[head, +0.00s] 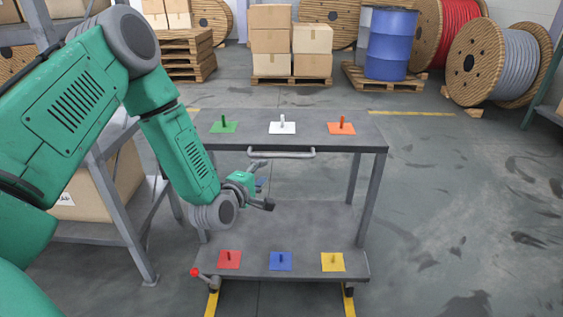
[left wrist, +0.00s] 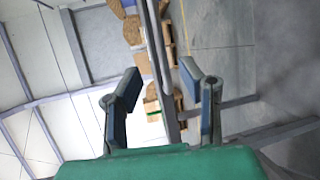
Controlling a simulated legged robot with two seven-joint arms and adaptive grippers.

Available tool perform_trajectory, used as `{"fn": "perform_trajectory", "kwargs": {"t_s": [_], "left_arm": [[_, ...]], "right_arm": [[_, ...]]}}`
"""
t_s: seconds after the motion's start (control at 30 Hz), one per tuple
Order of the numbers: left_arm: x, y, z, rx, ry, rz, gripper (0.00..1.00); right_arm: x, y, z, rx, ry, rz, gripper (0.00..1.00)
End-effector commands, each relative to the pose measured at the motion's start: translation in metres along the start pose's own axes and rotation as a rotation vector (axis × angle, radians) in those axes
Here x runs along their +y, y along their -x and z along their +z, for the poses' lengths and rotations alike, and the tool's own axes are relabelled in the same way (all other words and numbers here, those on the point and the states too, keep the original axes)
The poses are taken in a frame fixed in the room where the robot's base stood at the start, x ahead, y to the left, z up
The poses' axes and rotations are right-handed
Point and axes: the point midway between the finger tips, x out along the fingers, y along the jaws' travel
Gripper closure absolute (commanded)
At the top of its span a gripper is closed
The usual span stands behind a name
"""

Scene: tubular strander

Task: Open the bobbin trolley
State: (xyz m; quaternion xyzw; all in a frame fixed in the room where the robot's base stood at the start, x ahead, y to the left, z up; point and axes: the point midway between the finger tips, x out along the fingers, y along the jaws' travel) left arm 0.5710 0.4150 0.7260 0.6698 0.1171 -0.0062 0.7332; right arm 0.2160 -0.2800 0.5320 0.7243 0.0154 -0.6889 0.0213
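The bobbin trolley (head: 255,138) is a grey two-shelf cart in the middle of the head view. Its top carries green, white and orange plates with upright pegs. Its lower shelf (head: 290,222) carries red, blue and yellow ones. A pale bar handle (head: 281,154) runs along the top's front edge. A red-tipped lever (head: 196,272) sits at the lower left corner. My left gripper (head: 264,186) is open and empty, just below and left of the handle. In the left wrist view its fingers (left wrist: 161,88) are apart, with a grey edge showing between them. My right gripper is not in view.
A grey rack with a cardboard box (head: 115,185) stands close on the left, beside my left arm. The floor (head: 460,200) right of the trolley is clear.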

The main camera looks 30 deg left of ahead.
Motion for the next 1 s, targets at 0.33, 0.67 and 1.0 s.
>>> {"fn": "perform_trajectory", "kwargs": {"t_s": [0.33,0.67,1.0], "left_arm": [[-0.002,-0.063,0.000,-0.001,-0.001,0.005,0.66],[-0.002,-0.120,0.000,-0.001,0.000,0.002,0.66],[0.000,-0.134,0.000,-0.001,0.001,-0.001,0.66]], "right_arm": [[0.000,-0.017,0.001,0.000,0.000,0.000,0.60],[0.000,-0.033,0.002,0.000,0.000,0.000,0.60],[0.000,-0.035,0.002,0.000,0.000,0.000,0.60]]}}
